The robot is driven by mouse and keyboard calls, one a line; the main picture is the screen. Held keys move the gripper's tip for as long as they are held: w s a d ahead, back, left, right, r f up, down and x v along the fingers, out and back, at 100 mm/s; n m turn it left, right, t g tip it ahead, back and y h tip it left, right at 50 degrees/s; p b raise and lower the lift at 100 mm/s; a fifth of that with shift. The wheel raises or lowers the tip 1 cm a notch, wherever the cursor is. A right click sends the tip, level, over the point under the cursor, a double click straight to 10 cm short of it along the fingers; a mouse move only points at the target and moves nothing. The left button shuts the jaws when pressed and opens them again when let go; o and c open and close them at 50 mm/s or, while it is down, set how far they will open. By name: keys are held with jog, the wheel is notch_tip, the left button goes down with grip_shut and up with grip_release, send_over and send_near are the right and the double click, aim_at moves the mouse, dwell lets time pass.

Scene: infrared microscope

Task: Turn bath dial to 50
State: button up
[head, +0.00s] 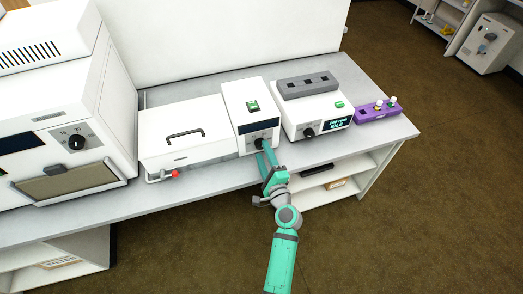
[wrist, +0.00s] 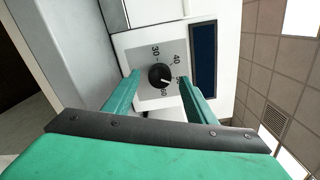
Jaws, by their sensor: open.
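The bath dial is a round black knob (wrist: 160,76) on a grey scale plate, and it also shows in the head view (head: 259,143) on the front of the white control box (head: 241,98). The numbers 30 and 40 are readable in the wrist view; the marks by the right finger are partly covered. The knob's white pointer line points right, toward those covered marks. My gripper (wrist: 158,78) is open, its two green fingers on either side of the knob. I cannot tell whether they touch it. In the head view my gripper (head: 265,152) is at the box's front.
The white lidded bath (head: 185,128) with a black handle and red tap (head: 175,173) stands left of the box. A white device with a lit display (head: 336,124) and a purple rack (head: 372,111) stand right. A dark screen (wrist: 204,58) sits beside the dial.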

jog(key=v, duration=0.8)
jog(key=shift+s, duration=0.3)
jog(key=s+f+n+g+h, duration=0.1)
jog(key=s+f+n+h, duration=0.25)
jog(key=s, duration=0.65)
jog(key=s+f+n+g+h, duration=0.25)
jog(key=s+f, duration=0.25)
jog(key=s, duration=0.4)
jog(key=s+a+r+n+t, duration=0.1)
jog(key=s+r+n, duration=0.5)
jog(key=s, duration=0.3)
jog(key=s+a+r+n, duration=0.2)
jog(key=s+r+n, duration=0.4)
jog(key=s, duration=0.3)
jog(key=shift+s+t, duration=0.2)
jog(key=shift+t, duration=0.15)
